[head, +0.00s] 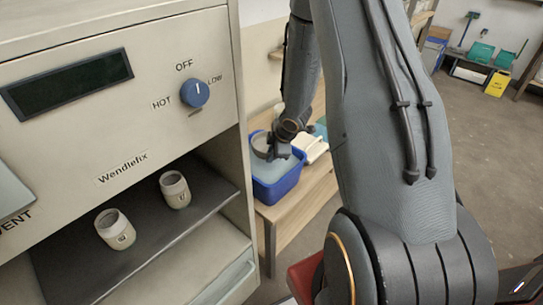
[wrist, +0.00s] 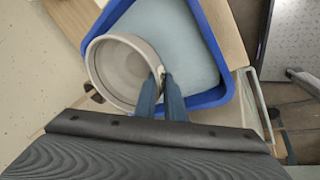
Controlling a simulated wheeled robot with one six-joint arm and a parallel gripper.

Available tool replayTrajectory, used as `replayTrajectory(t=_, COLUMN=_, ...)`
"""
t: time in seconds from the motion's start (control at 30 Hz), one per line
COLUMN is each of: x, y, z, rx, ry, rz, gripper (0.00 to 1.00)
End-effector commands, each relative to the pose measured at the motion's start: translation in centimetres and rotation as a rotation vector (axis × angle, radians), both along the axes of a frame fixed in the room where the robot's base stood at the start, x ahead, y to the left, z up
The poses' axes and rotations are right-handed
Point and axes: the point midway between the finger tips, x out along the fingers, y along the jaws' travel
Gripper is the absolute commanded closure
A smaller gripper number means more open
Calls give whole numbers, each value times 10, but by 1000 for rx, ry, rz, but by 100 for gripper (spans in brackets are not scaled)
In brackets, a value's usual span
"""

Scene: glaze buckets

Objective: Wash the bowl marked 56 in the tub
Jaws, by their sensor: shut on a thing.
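My gripper (wrist: 160,82) is shut on the rim of a round grey-beige bowl (wrist: 118,68), seen from above and empty inside in the wrist view. No mark shows on the bowl from here, so I cannot read its number. The bowl is over the left part of the blue tub (wrist: 214,45), which holds pale blue water (wrist: 178,42). I cannot tell whether the bowl touches the water. In the head view, the tub (head: 277,189) stands on a wooden bench with my gripper (head: 278,150) and the bowl (head: 262,147) at its top.
A beige cabinet labelled Wendlefix (head: 122,169) fills the left, with two pale cups (head: 116,229) (head: 175,189) on its dark shelf (head: 75,255). A whitish container (head: 311,147) sits beside the tub on the wooden bench (head: 300,205). Open floor lies at right.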

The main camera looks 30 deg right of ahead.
Motion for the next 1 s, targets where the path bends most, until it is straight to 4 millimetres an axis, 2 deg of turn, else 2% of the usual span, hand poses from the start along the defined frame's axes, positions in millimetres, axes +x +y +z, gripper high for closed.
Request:
replayTrajectory(t=0.03, x=-1, y=0, z=9, rx=0, ry=-1, rz=1, gripper=100)
replayTrajectory(t=0.5, x=0, y=0, z=50, rx=0, ry=-2, rz=1, gripper=100)
replayTrajectory(t=1.0, x=0, y=0, z=50, rx=1, ry=-1, rz=-1, gripper=100)
